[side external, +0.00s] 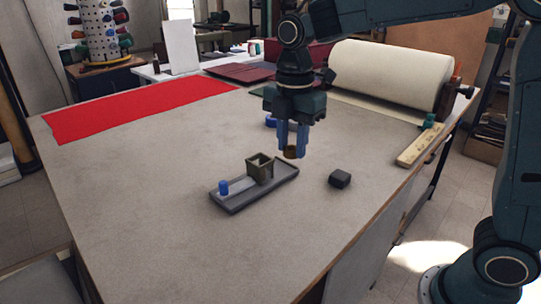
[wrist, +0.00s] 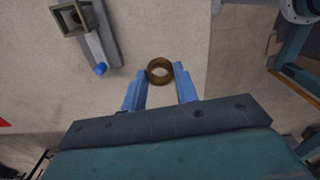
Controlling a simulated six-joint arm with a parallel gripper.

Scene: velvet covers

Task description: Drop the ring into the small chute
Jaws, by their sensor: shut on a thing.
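A brown ring (wrist: 160,71) is held between the two blue fingers of my gripper (wrist: 160,80) in the wrist view. In the side view the ring (side external: 292,153) shows low between the fingertips of my gripper (side external: 292,149), above the table. The small chute, an olive open-topped square box (side external: 260,168), stands on a grey tray (side external: 233,206), to the left of and below my gripper. The chute (wrist: 72,16) also shows at the top left of the wrist view. Its inside is mostly hidden in the side view.
A blue peg (side external: 224,187) stands on the tray's left end. A dark block (side external: 340,178) lies right of the tray. A blue object (side external: 271,122) lies behind my gripper. Red cloth (side external: 140,108), a cream roll (side external: 388,78) and a wooden ruler (side external: 418,148) lie farther out. The front table is clear.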

